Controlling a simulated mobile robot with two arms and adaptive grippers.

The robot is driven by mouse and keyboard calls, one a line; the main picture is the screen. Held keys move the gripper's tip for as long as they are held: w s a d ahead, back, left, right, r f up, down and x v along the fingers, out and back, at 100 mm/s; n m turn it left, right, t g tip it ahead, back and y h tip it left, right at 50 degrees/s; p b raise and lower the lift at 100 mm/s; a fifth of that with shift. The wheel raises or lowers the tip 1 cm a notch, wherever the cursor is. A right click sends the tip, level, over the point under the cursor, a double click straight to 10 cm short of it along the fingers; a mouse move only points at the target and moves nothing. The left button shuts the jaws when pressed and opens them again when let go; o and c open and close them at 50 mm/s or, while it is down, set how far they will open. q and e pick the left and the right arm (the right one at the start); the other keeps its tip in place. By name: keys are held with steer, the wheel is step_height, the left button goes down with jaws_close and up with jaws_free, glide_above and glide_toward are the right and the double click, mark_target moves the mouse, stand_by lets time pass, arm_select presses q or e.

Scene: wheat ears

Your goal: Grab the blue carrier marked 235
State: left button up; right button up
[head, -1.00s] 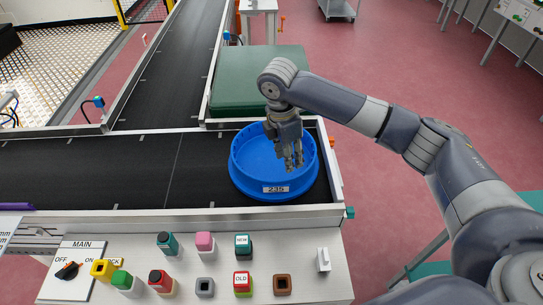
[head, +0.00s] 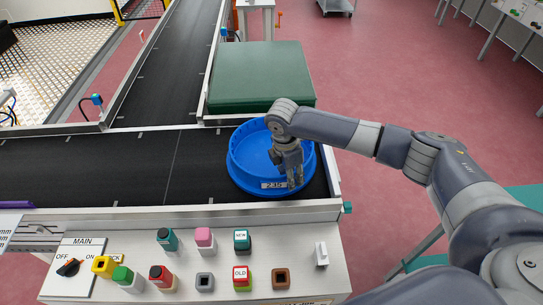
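The blue carrier marked 235 (head: 245,165) is a round, open tray. It sits at the right end of the black conveyor in the head view, with its white 235 label facing me. My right gripper (head: 293,180) points down at the carrier's front right side, just right of the label. Its fingertips overlap the front rim in the picture. I cannot tell whether they straddle the wall or touch it, or how far apart they are. My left gripper is not in view.
A control panel (head: 215,262) with several coloured buttons and a MAIN switch (head: 68,267) lies in front of the conveyor. A metal rail (head: 150,220) runs between them. A green-topped block (head: 262,75) stands behind the carrier. The conveyor left of the carrier is clear.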

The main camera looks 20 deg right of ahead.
jaws_close()
steer(key=shift+w+r, duration=0.1)
steer(key=shift+r, duration=0.1)
